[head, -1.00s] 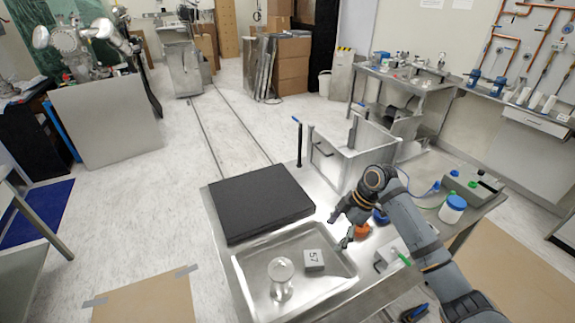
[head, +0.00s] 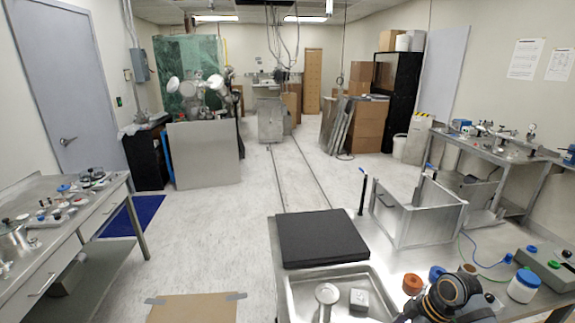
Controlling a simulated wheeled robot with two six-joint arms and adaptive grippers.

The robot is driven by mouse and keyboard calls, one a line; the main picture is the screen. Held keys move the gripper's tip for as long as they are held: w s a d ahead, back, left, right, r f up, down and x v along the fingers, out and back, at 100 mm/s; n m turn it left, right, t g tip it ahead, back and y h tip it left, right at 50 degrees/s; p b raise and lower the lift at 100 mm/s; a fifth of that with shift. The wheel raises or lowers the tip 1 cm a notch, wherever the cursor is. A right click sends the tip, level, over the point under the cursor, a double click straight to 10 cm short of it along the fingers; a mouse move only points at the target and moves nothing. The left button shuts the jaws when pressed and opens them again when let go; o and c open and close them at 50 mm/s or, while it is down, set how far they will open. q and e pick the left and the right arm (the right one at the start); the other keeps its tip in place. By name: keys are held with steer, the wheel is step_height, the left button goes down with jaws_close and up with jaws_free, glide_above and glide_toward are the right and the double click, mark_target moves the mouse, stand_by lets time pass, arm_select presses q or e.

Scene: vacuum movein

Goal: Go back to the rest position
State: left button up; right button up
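My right arm (head: 450,296) shows only in part at the bottom edge, right of the metal tray (head: 292,294). Its gripper is at or below the picture's edge, and its fingers cannot be made out. No object is visible in its grasp. My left arm and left gripper are out of view. In the tray are a metal cylinder piece (head: 326,297) and a small grey block (head: 359,300).
A black slab (head: 320,238) lies behind the tray. A clear-walled box (head: 418,210) stands behind my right arm. An orange cap (head: 412,284), a blue-lidded jar (head: 523,286) and a grey button box (head: 545,267) are nearby.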

steer(key=s+a+f+m+t+h, duration=0.1)
steer(key=s+a+f+m+h, duration=0.1)
steer(key=s+m, duration=0.5)
steer(key=s+a+f+m+t+h, duration=0.1)
steer(key=s+a+m+h, duration=0.15)
steer(key=s+m, duration=0.45)
steer(key=s+d+f+n+b, duration=0.1)
steer(key=s+d+f, duration=0.1)
steer(key=f, duration=1.1)
steer(key=s+d+f, duration=0.1)
steer(key=f, duration=1.2)
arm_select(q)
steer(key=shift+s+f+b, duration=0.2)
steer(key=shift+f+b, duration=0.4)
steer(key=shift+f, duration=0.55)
arm_select(e)
steer(key=s+d+f+g, duration=0.1)
steer(key=s+f+g, duration=0.1)
steer(key=s+f, duration=1.6)
steer(key=shift+s+d+f, duration=0.25)
steer(key=shift+s+f, duration=0.1)
steer(key=shift+s, duration=0.1)
